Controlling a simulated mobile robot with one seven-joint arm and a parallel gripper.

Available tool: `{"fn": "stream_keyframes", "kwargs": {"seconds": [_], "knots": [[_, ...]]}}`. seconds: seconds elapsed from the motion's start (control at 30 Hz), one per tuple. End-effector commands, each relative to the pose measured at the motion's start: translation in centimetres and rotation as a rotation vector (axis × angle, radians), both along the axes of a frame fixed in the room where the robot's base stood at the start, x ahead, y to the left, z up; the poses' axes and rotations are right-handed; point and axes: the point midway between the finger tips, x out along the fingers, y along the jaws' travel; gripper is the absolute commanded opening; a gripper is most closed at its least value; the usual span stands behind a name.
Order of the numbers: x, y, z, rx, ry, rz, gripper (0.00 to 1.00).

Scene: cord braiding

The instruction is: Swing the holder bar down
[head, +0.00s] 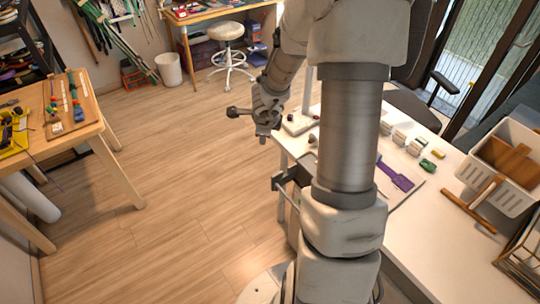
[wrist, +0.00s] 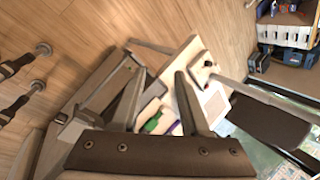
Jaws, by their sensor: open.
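The white table (head: 408,240) carries a purple piece (head: 395,175), small coloured blocks and a white basket (head: 505,165). A wooden bench (head: 90,125) stands at the left. A stool (head: 228,55) is at the back. The wood floor between is clear.

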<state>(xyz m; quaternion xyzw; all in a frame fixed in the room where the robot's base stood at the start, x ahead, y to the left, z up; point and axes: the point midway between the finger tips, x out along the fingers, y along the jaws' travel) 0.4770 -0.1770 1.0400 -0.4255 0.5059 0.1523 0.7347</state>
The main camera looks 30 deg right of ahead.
Motion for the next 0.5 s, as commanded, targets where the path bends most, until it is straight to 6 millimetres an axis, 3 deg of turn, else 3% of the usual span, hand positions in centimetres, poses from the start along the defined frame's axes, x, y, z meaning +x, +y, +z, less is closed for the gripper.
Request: {"fn": "stream_keyframes", "kwargs": {"seconds": [0.1,0.2,0.33,0.5], "knots": [[-3.6,-2.7,-4.2,0.120,0.105,-0.313,0.45],[-6.5,-3.4,-7.0,0.195,0.184,-0.524,0.45],[-9.1,-3.4,-9.2,0.260,0.260,-0.703,0.45],[-10.5,-3.2,-10.7,0.292,0.302,-0.790,0.45]]}}
